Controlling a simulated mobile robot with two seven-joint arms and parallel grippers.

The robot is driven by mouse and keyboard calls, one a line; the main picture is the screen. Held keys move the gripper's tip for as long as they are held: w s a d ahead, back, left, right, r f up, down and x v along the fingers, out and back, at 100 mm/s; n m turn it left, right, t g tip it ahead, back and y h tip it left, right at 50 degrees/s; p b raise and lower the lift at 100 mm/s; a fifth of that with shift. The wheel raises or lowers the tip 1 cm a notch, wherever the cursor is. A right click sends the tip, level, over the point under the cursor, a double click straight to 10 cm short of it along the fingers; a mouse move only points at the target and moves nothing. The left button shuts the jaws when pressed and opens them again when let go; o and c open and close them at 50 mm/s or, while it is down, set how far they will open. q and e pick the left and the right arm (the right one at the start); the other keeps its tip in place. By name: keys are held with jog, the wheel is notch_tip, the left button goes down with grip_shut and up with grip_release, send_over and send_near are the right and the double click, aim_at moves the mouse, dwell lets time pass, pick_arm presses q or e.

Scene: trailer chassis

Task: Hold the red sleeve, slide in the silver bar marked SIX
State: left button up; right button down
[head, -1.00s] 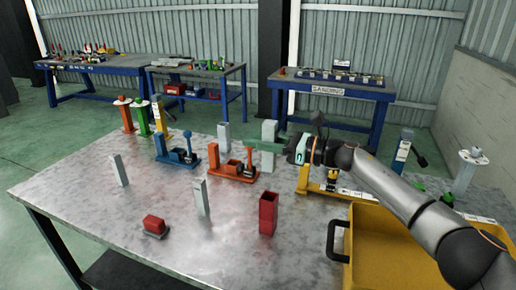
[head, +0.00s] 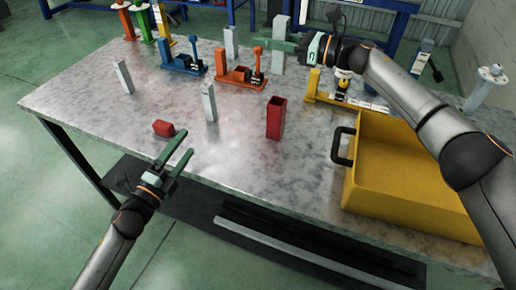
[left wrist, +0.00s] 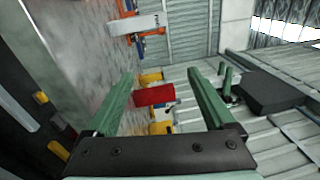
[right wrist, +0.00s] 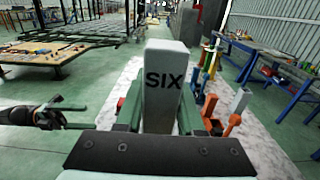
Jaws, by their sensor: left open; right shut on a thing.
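The red sleeve (head: 275,120) stands upright on the table near its front edge, its open top showing. The silver bar marked SIX (head: 279,58) is upright in my right gripper (head: 268,43), which is shut on it over the far part of the table. Whether its foot touches the table is unclear. In the right wrist view the bar (right wrist: 162,90) shows its SIX face between the fingers. My left gripper (head: 187,142) is open and empty at the front edge, left of the sleeve. In the left wrist view the sleeve (left wrist: 154,96) appears ahead, between the fingers.
A small red block (head: 163,128) lies near my left gripper. Other silver bars (head: 209,102) stand on the table. A blue clamp (head: 183,63) and an orange clamp (head: 241,77) are behind. A yellow tote (head: 400,175) with a black handle fills the right front.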

aim_at(273, 126)
pick_arm(q)
jog(key=w+d+f+m, duration=0.1)
jog(key=d+m, duration=0.1)
jog(key=d, duration=0.1)
jog(key=w+d+f+m+g, duration=0.1)
jog(key=d+m, duration=0.2)
jog(key=d+f+m, duration=0.1)
jog(key=d+m, duration=0.2)
jog(key=d, duration=0.1)
jog(key=shift+w, duration=0.4)
jog(key=d+m, duration=0.7)
jog(key=m, duration=0.1)
jog(key=shift+w+d+y, duration=0.2)
jog(key=shift+w+y, duration=0.1)
jog(key=shift+w, duration=0.1)
jog(key=shift+w+d+r+m, duration=0.1)
jog(key=shift+d+r+m, duration=0.1)
jog(key=shift+d+m, duration=0.35)
jog(key=x, duration=1.1)
jog(key=shift+w+d+f, duration=0.15)
jog(key=shift+w+d, duration=0.05)
jog(key=shift+w, duration=0.1)
grip_shut()
